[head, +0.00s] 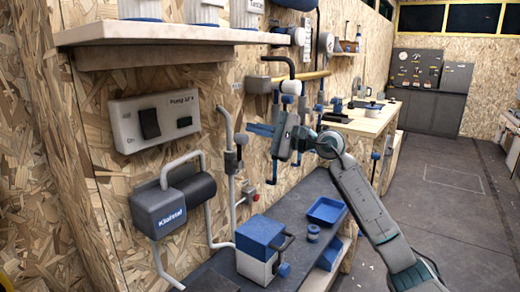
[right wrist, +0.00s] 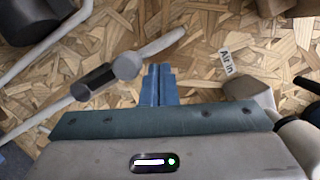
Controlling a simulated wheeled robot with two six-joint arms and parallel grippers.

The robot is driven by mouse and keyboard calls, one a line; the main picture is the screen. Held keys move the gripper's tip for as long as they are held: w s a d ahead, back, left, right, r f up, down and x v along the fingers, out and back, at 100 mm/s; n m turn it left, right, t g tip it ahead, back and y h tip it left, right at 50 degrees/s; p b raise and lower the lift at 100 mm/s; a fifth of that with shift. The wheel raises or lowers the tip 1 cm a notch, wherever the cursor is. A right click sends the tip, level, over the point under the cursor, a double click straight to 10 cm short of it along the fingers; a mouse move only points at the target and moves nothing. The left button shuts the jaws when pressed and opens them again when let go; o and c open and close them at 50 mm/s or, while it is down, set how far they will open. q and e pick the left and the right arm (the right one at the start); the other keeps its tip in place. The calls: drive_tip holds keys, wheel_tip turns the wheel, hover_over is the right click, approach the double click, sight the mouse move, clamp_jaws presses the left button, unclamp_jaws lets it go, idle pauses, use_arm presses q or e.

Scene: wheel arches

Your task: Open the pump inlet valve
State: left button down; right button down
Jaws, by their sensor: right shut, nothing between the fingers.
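My right gripper (head: 258,130) reaches in from the right, its blue fingers pointing at the wooden wall. In the right wrist view its fingers (right wrist: 158,84) are shut together and empty. A valve-like fitting with a dark handle (head: 240,141) sits on a grey wall pipe (head: 229,125), just left of and below the fingertips. In the right wrist view the pipe carries a dark grip (right wrist: 93,83) and a grey round knob (right wrist: 127,66), left of the fingers, apparently apart from them. The dark pump unit (head: 172,207) hangs lower left. My left gripper is out of view.
A switch box (head: 155,120) is on the wall under a pale shelf (head: 160,34). An "Air in" label (right wrist: 226,62) is right of the fingers. A blue-and-white box (head: 259,250) and blue tray (head: 326,211) stand on the low dark bench. The floor (head: 440,190) at right is clear.

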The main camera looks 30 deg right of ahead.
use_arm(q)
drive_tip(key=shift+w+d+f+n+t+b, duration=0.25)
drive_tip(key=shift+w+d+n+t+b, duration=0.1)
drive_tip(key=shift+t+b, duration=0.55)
use_arm(e)
drive_tip(key=s+a+r, duration=0.1)
drive_tip(key=s+a, duration=0.6)
drive_tip(key=s, duration=0.6)
drive_tip(key=shift+s+a, duration=0.25)
drive_tip(key=shift+a, duration=0.15)
